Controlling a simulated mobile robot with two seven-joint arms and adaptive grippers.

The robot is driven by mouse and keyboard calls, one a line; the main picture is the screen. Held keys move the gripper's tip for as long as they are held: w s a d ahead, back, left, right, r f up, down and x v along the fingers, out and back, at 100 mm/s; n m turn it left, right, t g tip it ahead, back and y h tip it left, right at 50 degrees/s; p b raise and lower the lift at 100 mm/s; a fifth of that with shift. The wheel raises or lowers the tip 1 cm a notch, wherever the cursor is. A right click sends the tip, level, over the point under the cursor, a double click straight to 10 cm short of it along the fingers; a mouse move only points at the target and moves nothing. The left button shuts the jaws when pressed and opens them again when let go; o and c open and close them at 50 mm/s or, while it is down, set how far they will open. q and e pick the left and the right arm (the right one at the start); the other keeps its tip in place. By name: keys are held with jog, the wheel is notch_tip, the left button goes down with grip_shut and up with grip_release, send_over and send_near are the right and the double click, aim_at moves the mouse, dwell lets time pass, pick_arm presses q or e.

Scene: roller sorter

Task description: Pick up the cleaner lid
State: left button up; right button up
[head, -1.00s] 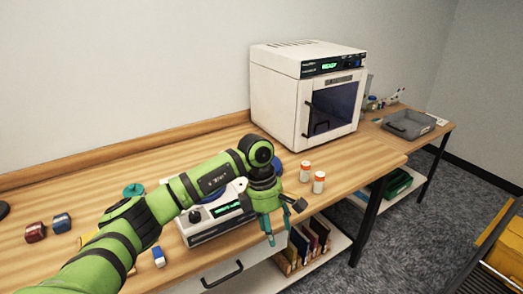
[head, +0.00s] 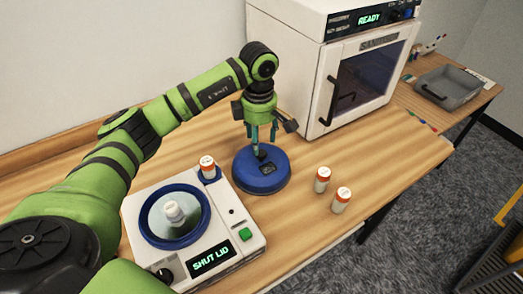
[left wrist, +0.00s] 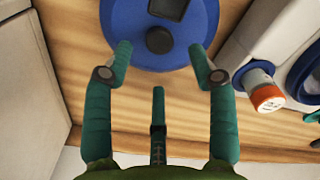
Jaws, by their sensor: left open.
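The cleaner lid (head: 279,181), a round blue disc with a dark knob and a dark window, lies on the table right of the white cleaner (head: 237,251). The cleaner is uncovered, with a small bottle (head: 174,213) in its round blue-rimmed opening. Its display reads SHUT LID. My left gripper (head: 263,135) points down just over the lid, open and empty. In the left wrist view the lid (left wrist: 125,28) lies past the spread teal fingers (left wrist: 160,57), with its knob (left wrist: 159,40) roughly centred between them. My right gripper is out of view.
An orange-capped bottle (head: 208,166) stands in a blue holder at the cleaner's corner. Two more bottles, one nearer (head: 341,200) and one farther (head: 322,179), stand right of the lid. The white sanitizer (head: 290,60), showing READY, stands behind. A grey tray (head: 446,88) sits on the far table.

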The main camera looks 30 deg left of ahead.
aim_at(261, 152)
pick_arm(q)
jog(key=f, duration=0.1)
jog(key=f+p, duration=0.1)
jog(key=d+p, duration=0.1)
jog(key=shift+s+f, duration=0.35)
jog(key=shift+f, duration=0.05)
jog(key=f, duration=0.3)
jog(key=shift+w+a+p, duration=0.2)
jog(key=shift+w+p, duration=0.1)
jog(key=shift+p, duration=0.1)
jog(key=c, duration=1.1)
grip_shut()
jog(key=shift+r, duration=0.1)
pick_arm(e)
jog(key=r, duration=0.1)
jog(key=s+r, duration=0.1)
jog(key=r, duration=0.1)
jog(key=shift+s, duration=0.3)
